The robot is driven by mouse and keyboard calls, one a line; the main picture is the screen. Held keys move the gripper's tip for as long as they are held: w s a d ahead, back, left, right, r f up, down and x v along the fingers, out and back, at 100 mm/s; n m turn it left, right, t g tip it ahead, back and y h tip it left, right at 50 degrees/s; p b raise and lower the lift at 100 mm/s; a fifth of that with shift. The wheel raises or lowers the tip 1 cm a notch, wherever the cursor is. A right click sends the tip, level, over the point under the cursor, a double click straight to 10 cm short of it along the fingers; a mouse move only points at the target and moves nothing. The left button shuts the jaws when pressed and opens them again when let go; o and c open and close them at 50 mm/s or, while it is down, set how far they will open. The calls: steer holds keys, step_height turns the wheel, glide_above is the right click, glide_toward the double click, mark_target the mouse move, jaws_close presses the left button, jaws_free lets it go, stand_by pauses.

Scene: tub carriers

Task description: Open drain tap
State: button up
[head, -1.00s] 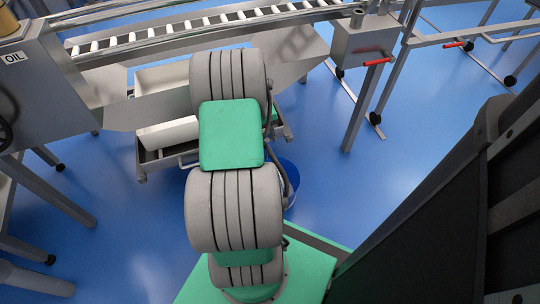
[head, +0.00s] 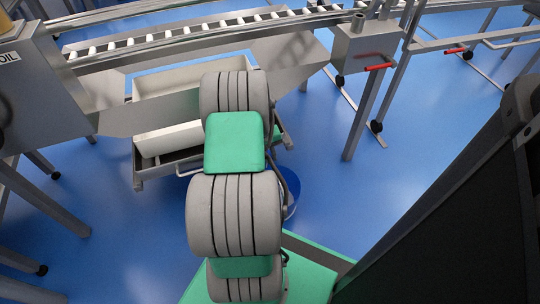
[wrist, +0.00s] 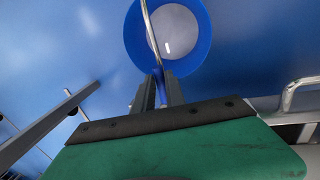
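Two red tap handles show in the head view. The nearer red handle (head: 380,66) is on the steel box (head: 360,47) at the end of the trough. The other red handle (head: 453,50) is farther right. I cannot tell which belongs to the drain tap. My gripper (wrist: 157,82) points at a blue bucket (wrist: 190,66) in the wrist view. Its fingers appear shut on the bucket's thin wire handle (wrist: 148,25). In the head view my arm hides the gripper and most of the bucket (head: 292,190).
A steel trough with a roller rack (head: 200,34) runs across the back. A wheeled cart with pale tubs (head: 165,142) stands below it, close to my arm. Steel legs (head: 362,120) with castors stand at the right. Blue floor (head: 330,190) is clear between.

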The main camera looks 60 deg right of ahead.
jaws_close()
steer(key=shift+r, duration=0.1)
stand_by(0.9)
steer(key=shift+s+r+n+p, duration=0.15)
steer(key=shift+n+p, duration=0.15)
steer(key=shift+p, duration=0.4)
steer(key=shift+d+f, duration=0.1)
steer(key=shift+f, duration=0.15)
steer(key=o, duration=0.5)
jaws_free()
steer(key=r+p, duration=0.1)
steer(key=r, duration=0.1)
steer(key=r+p, duration=0.1)
steer(key=r, duration=0.2)
steer(key=w+a+r+p, duration=0.1)
steer(key=r, duration=0.1)
steer(key=shift+r, duration=0.35)
